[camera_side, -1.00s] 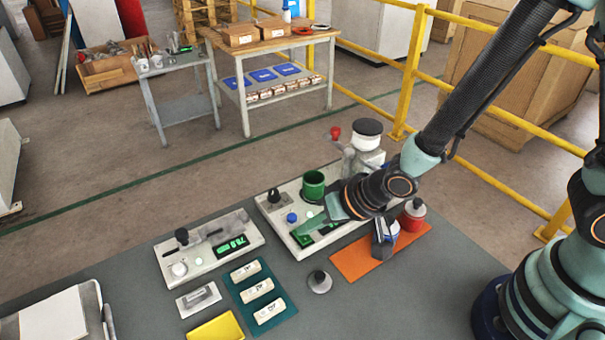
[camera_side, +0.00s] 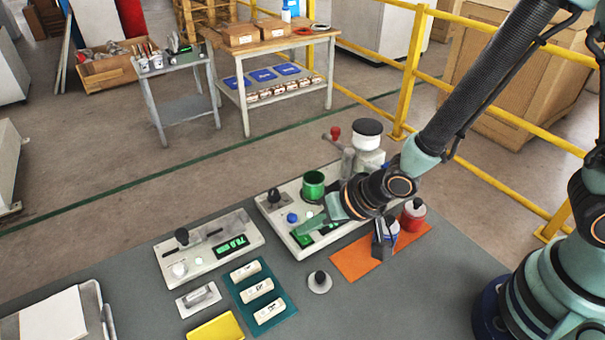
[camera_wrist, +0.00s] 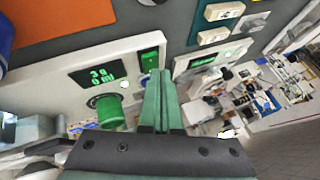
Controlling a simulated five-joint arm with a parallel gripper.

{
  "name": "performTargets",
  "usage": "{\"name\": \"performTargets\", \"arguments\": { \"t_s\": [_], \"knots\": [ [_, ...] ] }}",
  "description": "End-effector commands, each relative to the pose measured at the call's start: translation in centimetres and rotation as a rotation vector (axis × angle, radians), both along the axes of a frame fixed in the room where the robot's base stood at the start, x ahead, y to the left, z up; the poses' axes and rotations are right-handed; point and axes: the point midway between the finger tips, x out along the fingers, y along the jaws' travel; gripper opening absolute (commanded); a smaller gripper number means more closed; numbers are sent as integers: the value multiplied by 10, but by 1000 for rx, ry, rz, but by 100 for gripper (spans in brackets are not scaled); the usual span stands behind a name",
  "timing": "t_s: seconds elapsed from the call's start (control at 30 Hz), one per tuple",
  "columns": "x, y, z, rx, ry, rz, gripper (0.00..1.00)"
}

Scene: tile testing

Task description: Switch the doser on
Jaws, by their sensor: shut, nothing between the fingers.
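The doser is a pale panel (camera_side: 270,215) in the middle of the bench. It carries a green cylinder (camera_side: 313,187) that looks lit, a blue button (camera_side: 292,217) and a black knob (camera_side: 273,195). In the wrist view its display (camera_wrist: 97,75) is lit, with green digits and "ml". Beside the display is a rocker switch (camera_wrist: 151,58), which shows green. My gripper (camera_side: 303,229) is shut and empty, low over the panel's near side. In the wrist view its fingertips (camera_wrist: 160,74) are right by the switch. I cannot tell whether they touch it.
A second panel with a green display (camera_side: 231,244) lies to the left. An orange mat (camera_side: 352,264) with bottles lies to the right. A teal mat (camera_side: 282,308) with several pale blocks and a round grey piece (camera_side: 320,283) lie in front. A hopper (camera_side: 367,136) stands behind the panel.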

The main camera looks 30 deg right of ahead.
Motion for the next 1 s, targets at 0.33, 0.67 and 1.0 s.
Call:
{"name": "performTargets", "arguments": {
  "t_s": [0.33,0.67,1.0],
  "knots": [
    [0,0,0,0,0,0,0],
    [-1,1,-9,1,3,2,0],
    [-1,2,-9,2,1,2,0]
  ]
}}
